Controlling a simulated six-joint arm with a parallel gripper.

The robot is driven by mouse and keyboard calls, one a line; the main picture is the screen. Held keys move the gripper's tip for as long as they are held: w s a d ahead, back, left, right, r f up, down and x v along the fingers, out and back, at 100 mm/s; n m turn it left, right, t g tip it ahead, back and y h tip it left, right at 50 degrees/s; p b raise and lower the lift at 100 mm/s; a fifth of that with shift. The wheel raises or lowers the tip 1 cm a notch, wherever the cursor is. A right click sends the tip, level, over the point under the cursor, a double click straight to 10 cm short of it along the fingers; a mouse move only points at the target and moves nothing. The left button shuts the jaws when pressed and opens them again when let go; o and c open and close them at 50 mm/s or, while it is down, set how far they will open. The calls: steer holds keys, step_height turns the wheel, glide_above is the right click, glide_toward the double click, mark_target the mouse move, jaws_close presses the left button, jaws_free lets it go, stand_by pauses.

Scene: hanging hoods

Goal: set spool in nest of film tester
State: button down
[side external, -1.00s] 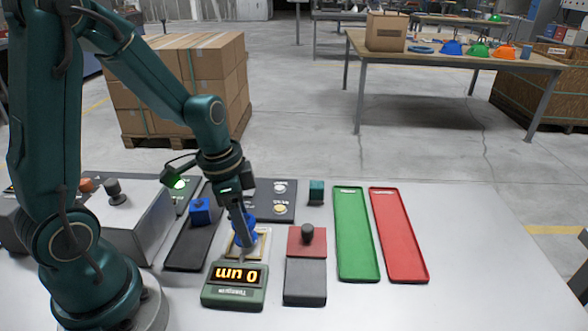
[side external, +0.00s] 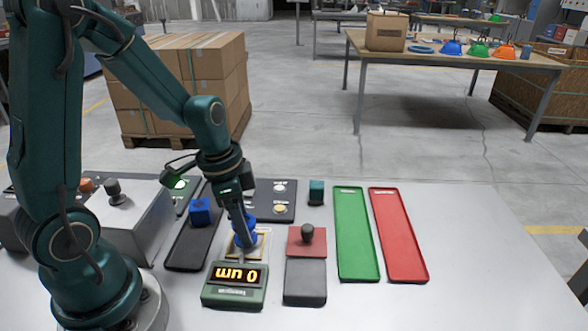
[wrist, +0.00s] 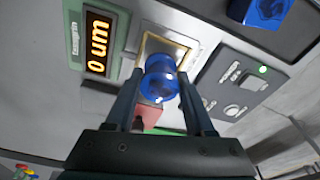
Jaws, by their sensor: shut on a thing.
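My gripper (side external: 243,227) is shut on a blue spool (side external: 247,238) and points down over the film tester. In the wrist view, the fingers (wrist: 158,85) hold the blue spool (wrist: 160,78) from both sides. The film tester's green housing (side external: 232,300) has a display reading 0 um. Its nest, a tan-framed plate (side external: 262,246), lies directly behind the display. In the wrist view, the spool covers part of the nest (wrist: 178,43). I cannot tell whether the spool touches the nest; gripper and spool hide its middle.
Another blue spool (side external: 200,211) stands in a black tray (side external: 187,250) at left. A red-and-grey block with a dark knob (side external: 307,234) stands close right of the tester. Green (side external: 357,240) and red (side external: 399,240) trays lie farther right. A dark button panel (side external: 262,197) lies behind.

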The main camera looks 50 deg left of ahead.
steer(key=shift+f, duration=0.8)
jaws_free()
stand_by(0.5)
steer(key=shift+r, duration=3.5)
steer(key=s+d+r+n+t, duration=0.4)
steer(key=s+r+n, duration=0.2)
steer(key=s+r, duration=0.1)
steer(key=shift+s+d+y, duration=0.2)
steer(key=shift+s+y, duration=0.2)
